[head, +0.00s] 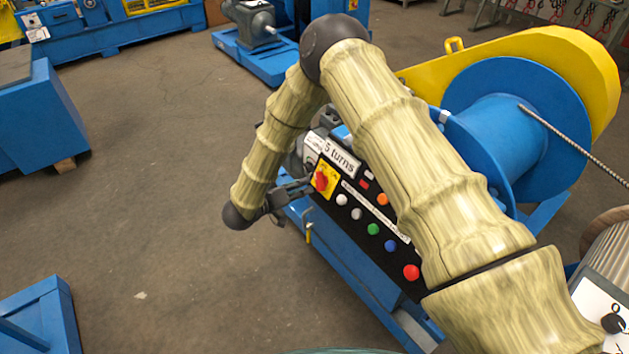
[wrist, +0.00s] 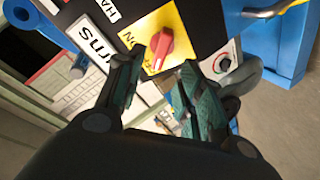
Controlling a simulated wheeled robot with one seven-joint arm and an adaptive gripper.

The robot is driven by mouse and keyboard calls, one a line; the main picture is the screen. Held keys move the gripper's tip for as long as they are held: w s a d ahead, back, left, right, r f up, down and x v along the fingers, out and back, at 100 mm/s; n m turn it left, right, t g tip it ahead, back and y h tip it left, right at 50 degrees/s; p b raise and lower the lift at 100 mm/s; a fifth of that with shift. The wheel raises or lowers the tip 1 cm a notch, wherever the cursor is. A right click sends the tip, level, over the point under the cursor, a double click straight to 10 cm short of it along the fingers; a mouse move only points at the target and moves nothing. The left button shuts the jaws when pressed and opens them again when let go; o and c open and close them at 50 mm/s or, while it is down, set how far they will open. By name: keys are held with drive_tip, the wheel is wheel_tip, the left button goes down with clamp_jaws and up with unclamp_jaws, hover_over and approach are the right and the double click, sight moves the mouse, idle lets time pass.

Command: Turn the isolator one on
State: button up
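The isolator is a red rotary knob (head: 321,180) on a yellow plate (head: 330,173) at the upper left end of the black control panel. In the wrist view the red knob (wrist: 158,48) sits on its yellow plate (wrist: 181,27), with "ON" lettering beside it. My gripper (head: 306,184) is at the panel's left edge, close to the knob. In the wrist view my gripper (wrist: 160,75) has its two fingers apart, with the knob just beyond and between the tips. Whether a fingertip touches the knob I cannot tell.
The panel has white, orange, green, blue and red buttons (head: 411,272) beside the knob. A "5 turns" label (head: 339,157) is above it. A blue cable drum (head: 515,130) with a yellow guard (head: 560,50) stands behind. The floor at left is open.

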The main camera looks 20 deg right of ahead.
sight(316, 180)
drive_tip(key=p+x, duration=0.1)
drive_tip(key=x, duration=0.6)
drive_tip(key=shift+w+d+f, duration=0.1)
drive_tip(key=shift+w+d, duration=0.05)
drive_tip(key=shift+d, duration=0.05)
clamp_jaws()
